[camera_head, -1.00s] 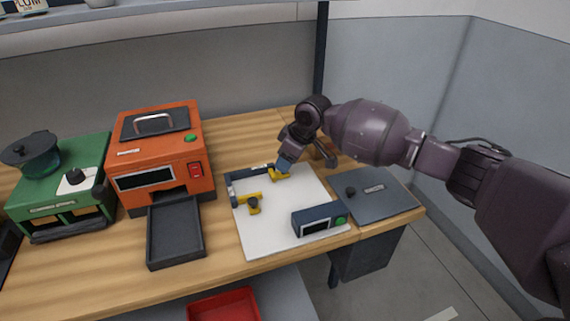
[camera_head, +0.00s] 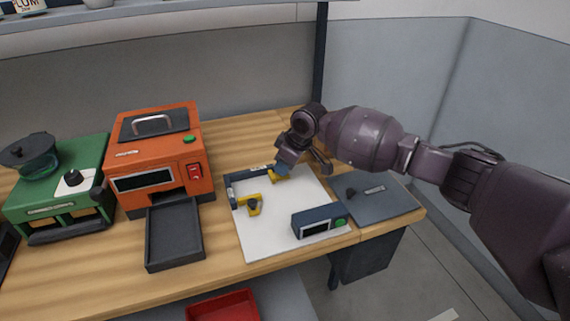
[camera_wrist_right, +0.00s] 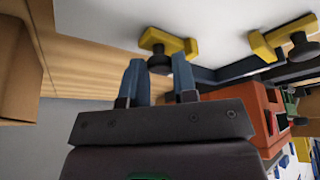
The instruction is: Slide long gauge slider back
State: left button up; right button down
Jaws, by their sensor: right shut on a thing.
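A dark L-shaped gauge frame (camera_head: 249,173) lies on a white board (camera_head: 262,228), with one rail along the back and one along the left. A yellow slider (camera_head: 278,176) sits at the right part of the back rail. It also shows in the right wrist view (camera_wrist_right: 186,72), with a dark knob. My right gripper (camera_head: 282,169) is at this slider from above, its blue-grey fingers (camera_wrist_right: 157,64) shut on the knob, which they partly hide. A second yellow slider (camera_head: 246,201) with a black knob is on the left rail, apart from the gripper. My left gripper is out of view.
A dark box with a green button (camera_head: 319,223) stands at the board's front right. A grey plate with a black knob (camera_head: 377,198) lies to the right. An orange machine (camera_head: 158,158) with a dark tray (camera_head: 174,239) and a green machine (camera_head: 58,187) stand left.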

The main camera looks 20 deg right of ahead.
aim_at(294, 172)
jog(key=d, duration=0.4)
jog(key=shift+d, duration=0.35)
jog(key=c, duration=1.2)
grip_release()
jog(key=shift+d, duration=0.1)
jog(key=o, duration=0.3)
